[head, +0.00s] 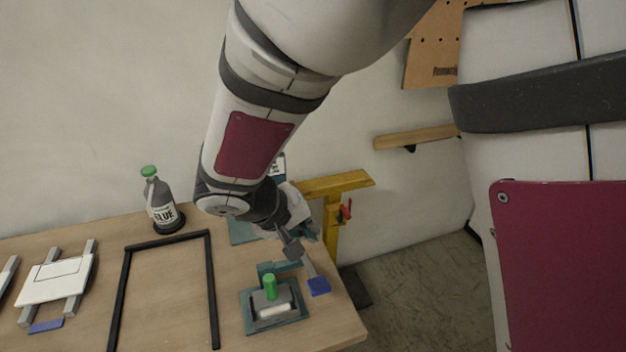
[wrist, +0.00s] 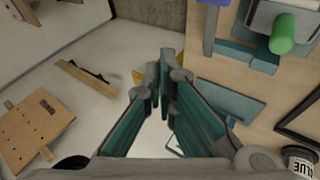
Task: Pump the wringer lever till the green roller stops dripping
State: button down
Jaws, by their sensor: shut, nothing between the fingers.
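The wringer (head: 296,316) is a teal tray with a grey body near the table's front right corner. Its green roller (head: 270,285) stands up from the body, beside a pale roller. The green roller also shows at the wrist view's top right (wrist: 283,33). The lever, grey with a blue end (head: 318,287), is right of the green roller; its blue part shows in the wrist view (wrist: 210,32). My gripper (wrist: 169,58) is shut and empty, with the lever to its right in the wrist view. In the head view, it is above and behind the wringer. I cannot make out drips.
A glue bottle (head: 162,206) stands at the table's back. A black frame (head: 212,275) and a white-topped rack (head: 57,280) lie left of the wringer. A yellow stand (head: 333,210) rises behind the table's right end. Open floor (head: 430,285) lies to the right.

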jog(key=shift+f, duration=0.1)
jog(key=b, duration=0.4)
send_over(313, 279)
jog(key=f, duration=0.6)
jog(key=shift+w+a+f, duration=0.15)
jog(key=shift+w+f, duration=0.1)
jog(key=shift+w, duration=0.15)
jog(key=shift+s+f, duration=0.2)
jog(key=shift+f, duration=0.45)
jog(key=shift+s+f+b, duration=0.2)
jog(key=shift+f+b, duration=0.05)
jog(key=shift+b, duration=0.15)
jog(key=shift+f, duration=0.1)
jog(key=shift+f+b, duration=0.3)
jog(key=shift+b, duration=0.15)
